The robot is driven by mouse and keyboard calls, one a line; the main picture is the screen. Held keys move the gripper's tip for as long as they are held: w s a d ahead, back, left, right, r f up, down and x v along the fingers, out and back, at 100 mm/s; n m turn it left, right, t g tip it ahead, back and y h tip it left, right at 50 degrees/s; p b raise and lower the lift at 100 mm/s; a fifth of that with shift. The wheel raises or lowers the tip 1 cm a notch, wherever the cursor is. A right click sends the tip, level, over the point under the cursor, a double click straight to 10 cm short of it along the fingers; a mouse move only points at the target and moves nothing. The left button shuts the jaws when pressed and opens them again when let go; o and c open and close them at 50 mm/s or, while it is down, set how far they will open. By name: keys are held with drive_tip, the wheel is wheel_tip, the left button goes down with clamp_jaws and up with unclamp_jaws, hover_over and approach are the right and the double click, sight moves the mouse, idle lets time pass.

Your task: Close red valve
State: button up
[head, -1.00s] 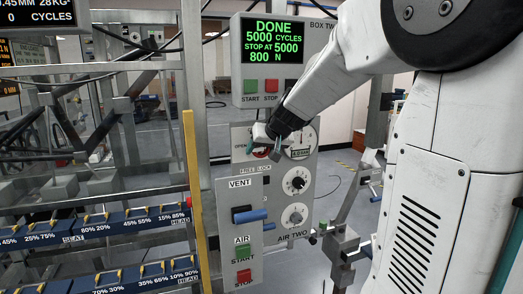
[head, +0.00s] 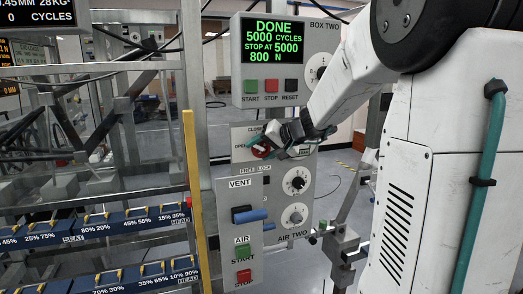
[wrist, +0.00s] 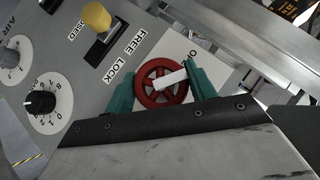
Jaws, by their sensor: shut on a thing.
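The red valve (wrist: 152,97) is a small spoked handwheel with a white bar across it, on the upper part of the grey AIR TWO panel. In the wrist view, my gripper (wrist: 161,78) has one teal finger on each side of the wheel, shut on its rim. In the head view, my gripper (head: 264,142) reaches the red valve (head: 262,153) from the right, and fingers and wrist hide part of it. CLOSED and OPEN labels are partly readable beside it.
Below the valve are a blue VENT lever (head: 250,216), two round dials (head: 295,181) and green and red AIR buttons (head: 243,254). A control box (head: 270,60) reading DONE hangs above. A yellow post (head: 194,180) and racks stand at left. A yellow knob (wrist: 97,17) shows near FREE LOCK.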

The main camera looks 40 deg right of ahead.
drive_tip(key=m+t+y, duration=0.3)
drive_tip(key=shift+f+y, duration=0.1)
drive_tip(key=shift+y, duration=0.3)
drive_tip(key=m+t+y, duration=0.2)
drive_tip(key=m+t, duration=0.1)
drive_tip(key=shift+m, duration=0.4)
idle(0.4)
drive_tip(key=o, duration=1)
drive_tip(key=v, duration=0.7)
drive_tip(key=shift+s+d, duration=0.1)
drive_tip(key=shift+s, duration=0.25)
